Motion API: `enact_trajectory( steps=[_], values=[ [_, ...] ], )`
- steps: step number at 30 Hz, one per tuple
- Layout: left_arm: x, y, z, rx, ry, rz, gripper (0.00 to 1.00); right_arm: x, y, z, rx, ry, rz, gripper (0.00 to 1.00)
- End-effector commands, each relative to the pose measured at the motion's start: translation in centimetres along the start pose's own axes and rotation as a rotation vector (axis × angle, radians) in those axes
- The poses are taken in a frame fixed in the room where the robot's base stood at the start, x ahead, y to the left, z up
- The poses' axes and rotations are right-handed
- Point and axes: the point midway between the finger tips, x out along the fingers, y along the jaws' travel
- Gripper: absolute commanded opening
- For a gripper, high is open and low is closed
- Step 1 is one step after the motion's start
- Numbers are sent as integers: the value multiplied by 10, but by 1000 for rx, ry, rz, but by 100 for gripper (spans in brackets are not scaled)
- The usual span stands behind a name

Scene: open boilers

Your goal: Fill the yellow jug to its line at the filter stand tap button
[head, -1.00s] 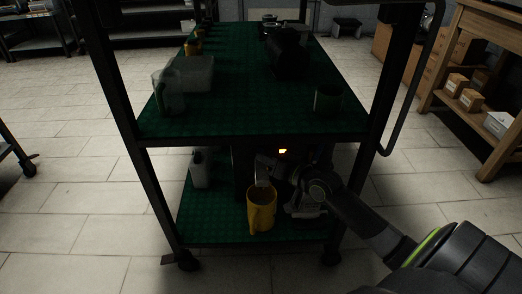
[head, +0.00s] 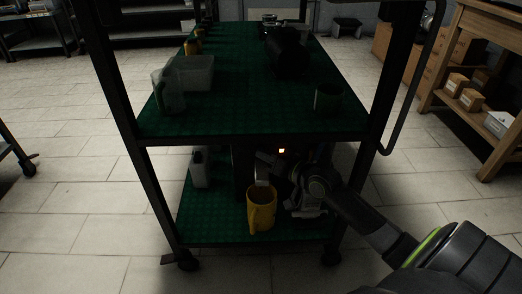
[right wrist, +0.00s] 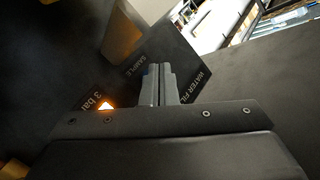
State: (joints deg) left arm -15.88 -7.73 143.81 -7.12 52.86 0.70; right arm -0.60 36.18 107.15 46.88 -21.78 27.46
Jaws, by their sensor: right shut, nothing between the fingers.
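The yellow jug (head: 262,211) stands upright on the lower green shelf of a cart, open at the top. A pale grey piece (head: 262,174) shows just above its mouth; I cannot tell whether it is the tap. The dark filter stand (head: 242,172) is behind the jug. My right gripper (head: 268,160) is above and behind the jug, shut and empty. In the right wrist view its fingertips (right wrist: 160,70) are together in front of a dark panel lettered "SAMPLE" and "WATER FIL", beside a lit orange triangle (right wrist: 107,105). The tap button, the jug's line and its water level cannot be made out.
A grey-white container (head: 200,169) stands left on the lower shelf. Black cart posts stand on both sides.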

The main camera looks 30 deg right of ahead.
Motion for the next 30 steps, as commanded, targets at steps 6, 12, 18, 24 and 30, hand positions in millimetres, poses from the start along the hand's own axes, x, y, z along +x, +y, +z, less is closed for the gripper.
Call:
enact_trajectory(
  steps=[6, 12, 18, 24, 30],
  values=[
    [0, 0, 0, -2, 1, 6, 0, 0, 0, 0, 0, 0, 0, 0],
    [0, 0, 0, -2, 2, 7, 0, 1, 1, 0, 0, 0, 0, 0],
    [-2, 0, 0, -2, 2, 6, 0, 3, 2, -2, 0, 0, 0, 0],
    [-3, 0, 0, -2, 2, 4, 0, 4, 3, -3, 0, 0, 0, 0],
    [-4, 0, 0, 0, 2, -2, 0, 6, 4, -4, 0, 0, 0, 0]
  ],
)
